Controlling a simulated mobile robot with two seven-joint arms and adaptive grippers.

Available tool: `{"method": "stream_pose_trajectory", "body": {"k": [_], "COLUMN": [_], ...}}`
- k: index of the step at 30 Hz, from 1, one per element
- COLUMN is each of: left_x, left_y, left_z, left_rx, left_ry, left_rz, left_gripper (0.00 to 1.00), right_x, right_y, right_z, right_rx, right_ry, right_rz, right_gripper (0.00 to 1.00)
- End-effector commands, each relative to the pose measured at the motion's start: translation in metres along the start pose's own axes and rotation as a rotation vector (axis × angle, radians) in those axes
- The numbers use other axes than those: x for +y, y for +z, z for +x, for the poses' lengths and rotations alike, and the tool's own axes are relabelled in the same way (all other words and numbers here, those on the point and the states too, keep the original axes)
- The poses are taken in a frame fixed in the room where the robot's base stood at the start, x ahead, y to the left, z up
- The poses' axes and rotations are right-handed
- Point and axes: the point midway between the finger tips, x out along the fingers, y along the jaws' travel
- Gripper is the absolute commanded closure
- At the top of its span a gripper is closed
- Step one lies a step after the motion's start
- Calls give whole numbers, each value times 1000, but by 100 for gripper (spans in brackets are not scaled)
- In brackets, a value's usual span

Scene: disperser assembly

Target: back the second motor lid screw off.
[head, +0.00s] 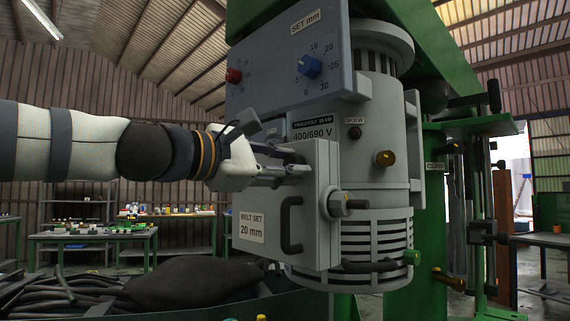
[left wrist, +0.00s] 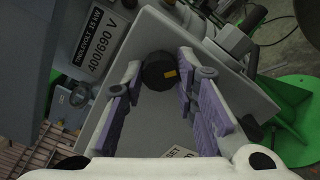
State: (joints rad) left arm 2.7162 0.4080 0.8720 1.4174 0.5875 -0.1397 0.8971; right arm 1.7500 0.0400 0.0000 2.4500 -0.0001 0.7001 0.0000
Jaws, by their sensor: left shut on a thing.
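The motor lid (head: 318,240) is a grey box cover with a dark handle and a "BELT SET 20 mm" label, fixed to the side of the grey motor (head: 375,180). My left gripper (head: 297,170) reaches in from the left at the lid's upper part. In the left wrist view its purple-padded fingers (left wrist: 190,85) are on both sides of a dark round screw head (left wrist: 158,71) with a yellow mark, and are shut on it. In the head view the gripper hides this screw. My right gripper is in neither view.
A control box (head: 285,65) with red and blue knobs hangs just above my left gripper. A round grey knob (head: 338,204) sticks out from the lid's right side. Black cables (head: 60,295) lie low at left. Workbenches (head: 95,237) stand behind.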

Motion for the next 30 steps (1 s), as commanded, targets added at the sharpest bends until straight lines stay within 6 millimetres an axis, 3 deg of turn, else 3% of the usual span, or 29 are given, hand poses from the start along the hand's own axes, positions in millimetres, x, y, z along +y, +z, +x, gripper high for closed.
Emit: {"method": "stream_pose_trajectory", "body": {"k": [21, 22, 24, 30], "left_x": [0, 0, 0, 0], "left_y": [1, 1, 1, 0], "left_z": [0, 0, 0, 0], "left_rx": [-1, -1, -1, 0], "left_ry": [0, 0, 0, 0], "left_rz": [-68, -68, -68, -68], "left_gripper": [100, 71, 55, 53], "right_x": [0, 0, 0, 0], "right_y": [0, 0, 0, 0], "right_z": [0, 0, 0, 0], "right_rx": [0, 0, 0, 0], "right_ry": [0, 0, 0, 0], "right_rz": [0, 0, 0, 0], "right_gripper": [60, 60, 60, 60]}}
